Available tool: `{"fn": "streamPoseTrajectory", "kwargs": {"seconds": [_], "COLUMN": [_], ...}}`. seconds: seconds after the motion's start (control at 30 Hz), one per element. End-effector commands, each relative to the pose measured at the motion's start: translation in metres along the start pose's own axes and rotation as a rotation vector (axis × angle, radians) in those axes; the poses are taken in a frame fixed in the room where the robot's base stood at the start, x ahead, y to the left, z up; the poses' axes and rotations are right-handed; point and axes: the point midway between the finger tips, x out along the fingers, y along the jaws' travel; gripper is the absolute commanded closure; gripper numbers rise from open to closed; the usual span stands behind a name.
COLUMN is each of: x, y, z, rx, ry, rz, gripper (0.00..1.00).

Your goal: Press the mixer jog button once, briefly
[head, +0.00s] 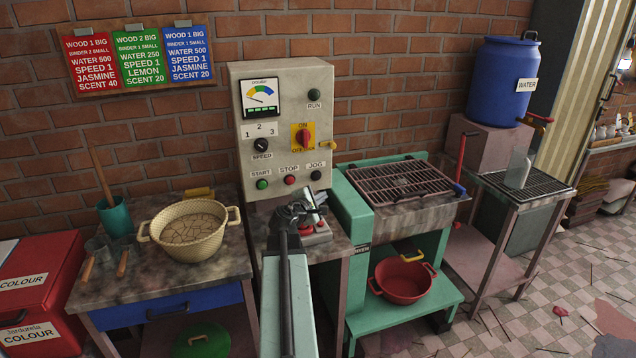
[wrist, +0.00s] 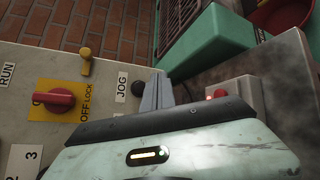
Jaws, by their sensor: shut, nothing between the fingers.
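The jog button (head: 315,175) is a small black round knob under the JOG label, at the lower right of the beige control panel (head: 284,85). In the wrist view the black jog button (wrist: 138,88) sits beside its JOG label, just left of my grey fingers. My gripper (head: 318,194) is shut and empty, in front of the panel a little below the jog button. In the wrist view my gripper (wrist: 157,78) has its fingertips close beside the button. I cannot tell whether they touch it.
The red stop (head: 289,180) and green start (head: 262,184) buttons are left of jog. A red-and-yellow OFF/LOCK switch (head: 303,138) is above. A small box with a red button (head: 306,228) stands below my gripper. A green machine (head: 352,215) is to the right.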

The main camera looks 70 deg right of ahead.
Motion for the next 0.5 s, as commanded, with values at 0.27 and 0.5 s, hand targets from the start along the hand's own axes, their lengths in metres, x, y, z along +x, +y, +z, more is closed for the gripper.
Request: {"fn": "streamPoseTrajectory", "kwargs": {"seconds": [0.27,0.5], "x": [0.0095,0.0107], "y": [-0.0023,-0.0016], "z": [0.0166,0.0155], "rx": [-0.042,-0.039], "ry": [-0.021,-0.021], "rz": [0.016,0.015], "gripper": [1.00,1.00]}}
